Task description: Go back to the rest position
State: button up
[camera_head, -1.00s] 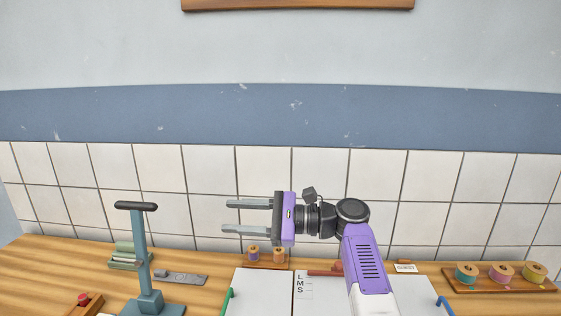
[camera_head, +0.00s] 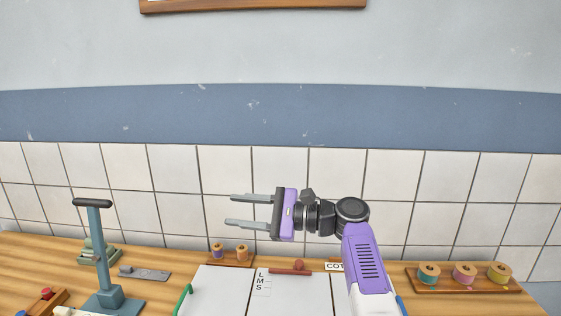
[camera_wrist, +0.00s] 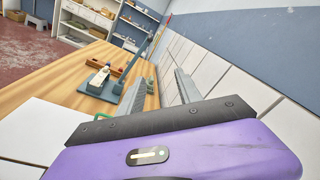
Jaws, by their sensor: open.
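My gripper (camera_head: 252,209) is open and empty, raised above the bench and pointing left in the head view. Its two grey fingers lie apart with nothing between them. In the wrist view the fingers (camera_wrist: 163,92) point along the tiled wall, over the wooden bench. My purple arm rises from the bottom of the head view. No held object shows.
Below are the white boards (camera_head: 220,290) with L, M, S marks. A blue-grey lever press (camera_head: 103,298) stands at left; it also shows in the wrist view (camera_wrist: 102,86). Thread spools (camera_head: 464,273) sit on a tray at right. The tiled wall (camera_head: 170,175) rises behind.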

jog(key=w+d+t+h, duration=0.2)
jog(key=w+d+t, duration=0.1)
jog(key=w+t, duration=0.2)
jog(key=w+d+f+n+t+h, duration=0.1)
jog(key=w+d+f+t+h, duration=0.1)
jog(key=d+f+t+h, duration=0.45)
jog(key=s+d+f+n+h+p, duration=0.1)
jog(key=s+d+f+h, duration=0.3)
jog(key=d+f, duration=0.45)
jog(key=s+d+f+n+t+h, duration=0.1)
jog(key=s+d, duration=0.2)
jog(key=s, duration=0.2)
jog(key=s+d+f+n+h, duration=0.1)
jog(key=s+d+f, duration=0.1)
jog(key=s, duration=0.4)
jog(key=s+d+f+n+t+h+p, duration=0.1)
jog(key=s+d+f, duration=0.1)
jog(key=s+d, duration=0.2)
jog(key=shift+s+d+n+t, duration=0.15)
jog(key=shift+s+n+t, duration=0.2)
jog(key=shift+s, duration=0.4)
jog(key=s+d+r+n+g+h+p, duration=0.1)
jog(key=s+r+n, duration=0.2)
jog(key=s, duration=1.8)
jog(key=s+r+n+g+h+p, duration=0.1)
jog(key=s+r+n+p, duration=0.1)
jog(key=s, duration=1.9)
jog(key=shift+d+r+n, duration=0.35)
jog(key=shift+r+n, duration=0.2)
jog(key=shift+r, duration=0.1)
